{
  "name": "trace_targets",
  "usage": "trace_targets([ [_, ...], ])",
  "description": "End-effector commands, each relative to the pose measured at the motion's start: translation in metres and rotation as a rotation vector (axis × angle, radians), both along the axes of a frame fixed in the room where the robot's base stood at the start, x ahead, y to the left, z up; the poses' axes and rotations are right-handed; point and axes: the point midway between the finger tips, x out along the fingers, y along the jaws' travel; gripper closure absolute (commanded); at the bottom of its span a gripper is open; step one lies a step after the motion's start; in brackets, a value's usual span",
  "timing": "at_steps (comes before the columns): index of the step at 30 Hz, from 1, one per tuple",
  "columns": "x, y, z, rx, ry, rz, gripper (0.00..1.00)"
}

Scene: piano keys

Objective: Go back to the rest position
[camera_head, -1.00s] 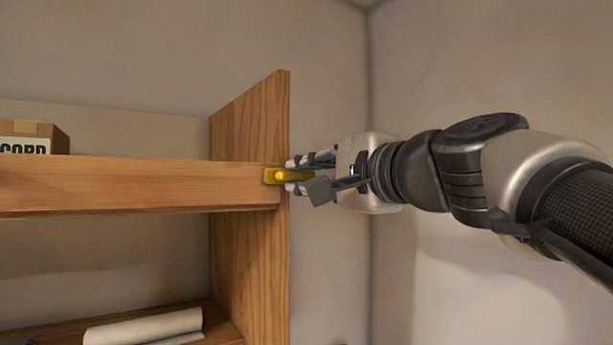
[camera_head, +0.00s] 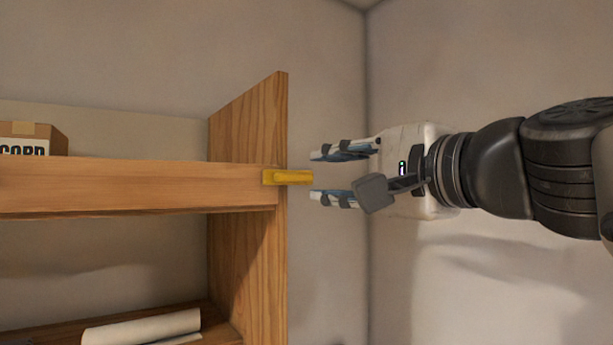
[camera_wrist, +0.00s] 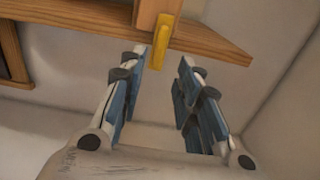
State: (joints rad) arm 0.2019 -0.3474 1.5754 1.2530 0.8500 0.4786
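My gripper (camera_head: 316,177) is open and empty. Its two fingers point left toward a yellow piece (camera_head: 287,177) at the front end of a wooden shelf board. The fingertips are just to the right of the yellow piece, apart from it, one above its level and one below. In the wrist view my gripper (camera_wrist: 168,60) shows both fingers spread wide, with the yellow piece (camera_wrist: 163,42) beyond the tips and between their lines.
The wooden shelf (camera_head: 130,187) has an upright side panel (camera_head: 250,255) at its right end. A cardboard box (camera_head: 45,135) stands on the upper board and a white roll (camera_head: 140,325) lies on a lower one. Bare walls surround free room at the right.

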Motion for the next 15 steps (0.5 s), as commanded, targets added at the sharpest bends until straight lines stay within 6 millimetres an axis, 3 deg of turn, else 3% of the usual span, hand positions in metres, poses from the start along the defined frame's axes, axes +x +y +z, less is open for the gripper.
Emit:
trace_targets([
  [15, -0.0063, -0.0036, -0.0004, 0.0, 0.0, 0.001, 0.69],
])
